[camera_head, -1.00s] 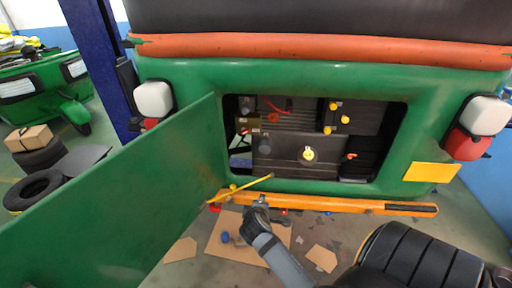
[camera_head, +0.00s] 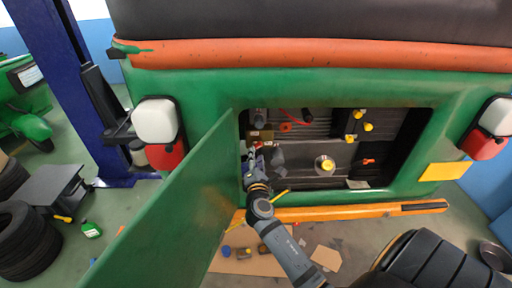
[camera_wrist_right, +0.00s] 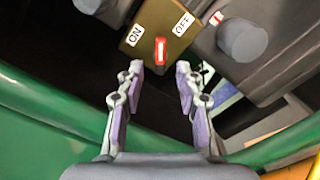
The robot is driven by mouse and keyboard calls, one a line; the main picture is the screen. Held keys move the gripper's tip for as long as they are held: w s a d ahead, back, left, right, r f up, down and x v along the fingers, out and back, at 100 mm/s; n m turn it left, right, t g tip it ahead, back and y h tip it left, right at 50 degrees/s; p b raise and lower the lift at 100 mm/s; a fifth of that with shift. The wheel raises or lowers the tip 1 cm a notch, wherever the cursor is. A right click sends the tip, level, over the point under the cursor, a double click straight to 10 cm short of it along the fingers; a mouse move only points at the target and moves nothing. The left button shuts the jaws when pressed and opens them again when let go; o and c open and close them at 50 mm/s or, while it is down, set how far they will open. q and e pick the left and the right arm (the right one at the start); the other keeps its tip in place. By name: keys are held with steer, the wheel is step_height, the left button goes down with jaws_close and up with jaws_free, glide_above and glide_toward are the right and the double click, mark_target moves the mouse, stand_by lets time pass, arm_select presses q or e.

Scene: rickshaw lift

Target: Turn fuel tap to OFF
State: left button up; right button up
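The fuel tap is a small red lever with a white stripe (camera_wrist_right: 160,50) at the near edge of a brass plate (camera_wrist_right: 163,22). The plate carries an ON label (camera_wrist_right: 135,36) on the left and an OFF label (camera_wrist_right: 183,23) on the right; the lever stands between the two sides. The plate also shows inside the green body's opening in the head view (camera_head: 262,135). My right gripper (camera_wrist_right: 157,78) is open, its purple-padded fingers apart, one on each side just short of the lever, with nothing between them. My left gripper is out of view.
The open green door (camera_head: 180,205) stands left of my right arm. An orange bar (camera_head: 350,212) runs below the opening. A yellow cap (camera_head: 325,165) and an orange-red valve (camera_head: 368,161) sit to the right. A dark cylindrical knob (camera_wrist_right: 242,39) is beside the plate.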

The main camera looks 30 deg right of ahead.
mark_target(256, 146)
steer(key=x, duration=0.4)
steer(key=shift+w+d+p, duration=0.1)
steer(key=shift+w+p, duration=0.05)
steer(key=shift+p, duration=0.2)
steer(key=c, duration=0.7)
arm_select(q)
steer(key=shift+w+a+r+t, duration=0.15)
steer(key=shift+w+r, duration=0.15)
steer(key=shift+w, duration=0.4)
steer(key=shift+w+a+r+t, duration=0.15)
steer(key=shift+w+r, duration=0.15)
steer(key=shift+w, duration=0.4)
arm_select(e)
jaws_close()
